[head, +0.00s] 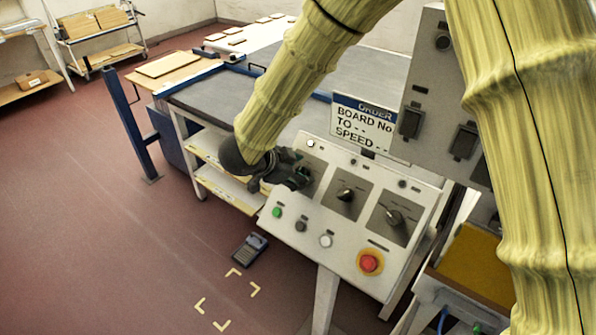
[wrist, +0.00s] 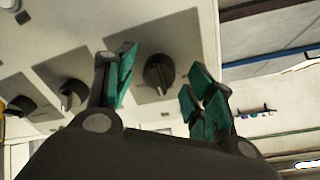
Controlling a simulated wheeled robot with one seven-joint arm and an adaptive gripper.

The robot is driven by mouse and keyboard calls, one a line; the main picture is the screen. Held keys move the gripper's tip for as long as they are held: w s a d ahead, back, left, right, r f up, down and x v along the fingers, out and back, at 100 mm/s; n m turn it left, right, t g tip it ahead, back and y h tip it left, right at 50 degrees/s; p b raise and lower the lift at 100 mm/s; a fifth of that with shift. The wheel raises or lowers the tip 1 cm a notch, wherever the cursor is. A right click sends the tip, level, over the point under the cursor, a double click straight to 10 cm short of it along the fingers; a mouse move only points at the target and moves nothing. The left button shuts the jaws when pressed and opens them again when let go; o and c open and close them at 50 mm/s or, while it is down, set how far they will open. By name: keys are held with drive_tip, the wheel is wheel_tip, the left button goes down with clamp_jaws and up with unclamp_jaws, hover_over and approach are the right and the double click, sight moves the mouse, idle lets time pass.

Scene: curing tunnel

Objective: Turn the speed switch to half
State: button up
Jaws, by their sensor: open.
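A sloped grey control panel (head: 330,222) carries three dark rotary knobs in a row on grey plates: a left knob largely covered by my gripper, a middle knob (head: 345,194) and a right knob (head: 393,216). Their labels are too small to read, so I cannot tell which is the speed switch. My gripper (head: 300,176) is at the left knob. In the wrist view that knob (wrist: 160,73) shows between the spread green fingertips of my gripper (wrist: 163,66), with gaps on both sides. The other two knobs (wrist: 72,94) lie to the left there.
Below the knobs are green (head: 277,212), black and white buttons and a red emergency stop (head: 369,263) on yellow. An order card (head: 362,124) reading BOARD No, TO, SPEED stands behind the panel. An upright grey box (head: 430,95) rises at the right. A conveyor table (head: 225,98) lies behind.

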drive_tip(key=v, duration=1.1)
drive_tip(key=shift+s+a+r, duration=0.15)
